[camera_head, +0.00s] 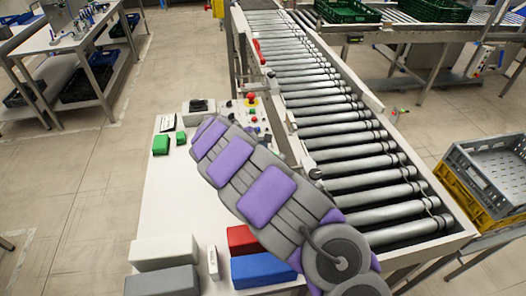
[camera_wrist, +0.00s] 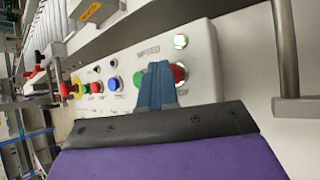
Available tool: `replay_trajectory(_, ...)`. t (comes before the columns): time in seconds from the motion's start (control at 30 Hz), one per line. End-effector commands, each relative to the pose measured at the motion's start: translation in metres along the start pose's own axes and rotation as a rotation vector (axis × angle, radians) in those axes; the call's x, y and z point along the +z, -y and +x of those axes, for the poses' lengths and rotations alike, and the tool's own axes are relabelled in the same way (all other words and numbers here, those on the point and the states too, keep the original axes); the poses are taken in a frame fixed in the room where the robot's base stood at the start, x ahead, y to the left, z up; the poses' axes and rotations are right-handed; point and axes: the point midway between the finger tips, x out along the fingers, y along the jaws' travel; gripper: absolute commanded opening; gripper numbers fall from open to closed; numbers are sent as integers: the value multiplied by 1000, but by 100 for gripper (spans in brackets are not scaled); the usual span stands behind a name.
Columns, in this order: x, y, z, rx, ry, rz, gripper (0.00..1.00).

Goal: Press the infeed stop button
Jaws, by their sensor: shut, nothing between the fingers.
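A light grey control panel (camera_wrist: 205,60) fills the middle of the wrist view, with a row of buttons. A red button (camera_wrist: 181,74) sits at its right end, above a label whose visible letters read "OP". A green button (camera_wrist: 138,79) is just left of it. My gripper (camera_wrist: 158,72) is shut and empty, its blue-grey fingertips in front of the panel between these two buttons, overlapping the red one's left edge. I cannot tell whether they touch. In the head view the panel (camera_head: 262,127) stands beside the conveyor; my arm hides part of it and the fingertips.
A blue button (camera_wrist: 114,84) and a red emergency knob on yellow (camera_wrist: 78,88) lie further left. A metal bar handle (camera_wrist: 287,50) stands at right. The roller conveyor (camera_head: 330,135) runs beside the white table (camera_head: 165,215), which carries red (camera_head: 243,240) and blue (camera_head: 262,270) blocks.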

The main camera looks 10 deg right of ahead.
Motion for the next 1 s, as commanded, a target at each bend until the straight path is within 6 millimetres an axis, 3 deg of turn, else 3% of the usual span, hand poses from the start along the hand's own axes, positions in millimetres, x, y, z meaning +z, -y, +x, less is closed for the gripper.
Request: replay_trajectory(1.0,3,-2,-2,-1,0,0,0)
